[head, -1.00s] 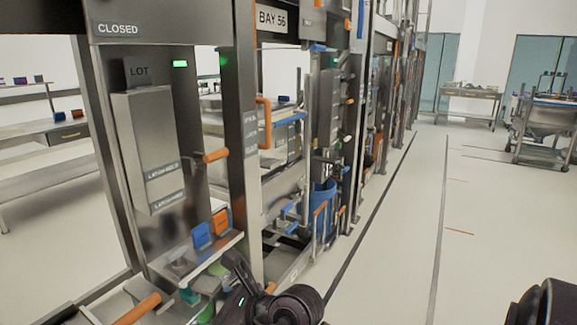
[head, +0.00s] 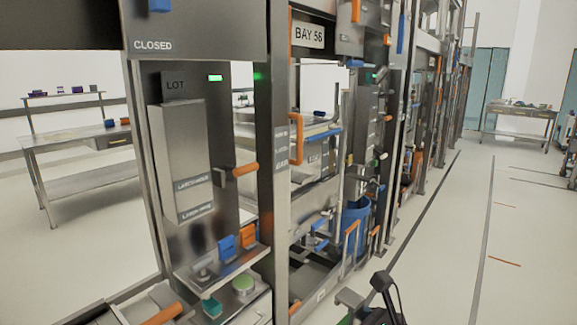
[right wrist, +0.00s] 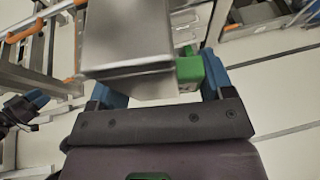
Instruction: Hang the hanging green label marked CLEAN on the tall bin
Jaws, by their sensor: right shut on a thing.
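In the right wrist view my right gripper (right wrist: 160,92) has two blue fingers spread wide. A grey metal box-like body (right wrist: 128,35) and a green block (right wrist: 190,69) are at the fingers, the block against the right one. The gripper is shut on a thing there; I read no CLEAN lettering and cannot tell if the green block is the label. My left gripper (right wrist: 27,108) seems to be the dark shape with a blue tip at the left edge; its jaw state is unclear. In the head view I cannot identify the tall bin for certain; a blue bin (head: 356,216) stands inside the frame.
A metal rack has a CLOSED sign (head: 153,45), a BAY 56 sign (head: 309,35) and a grey LOT box (head: 182,160). A shelf (head: 215,272) carries small blue and orange pieces. An orange handle (head: 245,169) sticks out. The aisle floor (head: 470,240) is clear.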

